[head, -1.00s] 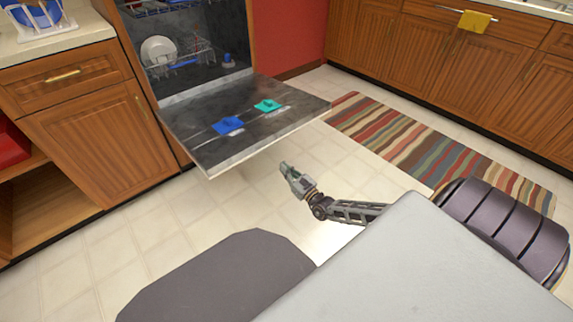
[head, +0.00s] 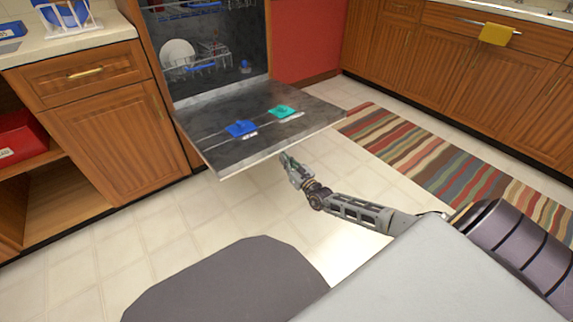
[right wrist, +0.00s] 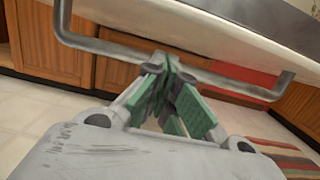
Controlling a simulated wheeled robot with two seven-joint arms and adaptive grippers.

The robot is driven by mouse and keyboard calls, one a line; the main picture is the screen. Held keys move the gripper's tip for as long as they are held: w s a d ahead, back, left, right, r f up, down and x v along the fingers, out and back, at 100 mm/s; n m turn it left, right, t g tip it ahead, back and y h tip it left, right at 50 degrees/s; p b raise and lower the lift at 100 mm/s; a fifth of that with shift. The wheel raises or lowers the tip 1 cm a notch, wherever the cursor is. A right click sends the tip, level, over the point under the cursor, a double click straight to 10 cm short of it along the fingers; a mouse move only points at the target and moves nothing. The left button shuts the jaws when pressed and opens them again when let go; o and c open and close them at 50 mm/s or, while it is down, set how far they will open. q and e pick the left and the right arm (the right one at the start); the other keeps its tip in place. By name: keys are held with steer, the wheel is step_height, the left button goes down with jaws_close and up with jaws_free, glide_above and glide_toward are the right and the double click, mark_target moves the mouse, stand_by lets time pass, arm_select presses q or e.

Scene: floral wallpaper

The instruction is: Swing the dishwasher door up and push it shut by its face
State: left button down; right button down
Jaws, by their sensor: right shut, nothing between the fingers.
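The dishwasher door (head: 225,155) is folded down and lies about level, its inner side facing up, in the head view. My right gripper (head: 286,158) is at the door's front edge, at or just below it. In the right wrist view, the right gripper (right wrist: 168,70) is shut and empty, its green pads together. The door's grey handle bar (right wrist: 100,45) runs across behind the fingertips, under the pale door edge (right wrist: 205,25). I cannot tell whether the fingers touch the bar. The door's outer face is mostly hidden in the head view. My left gripper is not in view.
The dishwasher's tub (head: 255,40) is open, with a rack (head: 205,65) holding a white plate (head: 178,53). A blue piece (head: 241,128) and a teal piece (head: 281,112) are on the door's inner side. A striped rug (head: 430,155) lies right; cabinets (head: 110,130) stand left.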

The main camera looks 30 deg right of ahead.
steer(key=shift+w+r, duration=0.1)
steer(key=shift+r, duration=1.1)
steer(key=shift+r, duration=0.25)
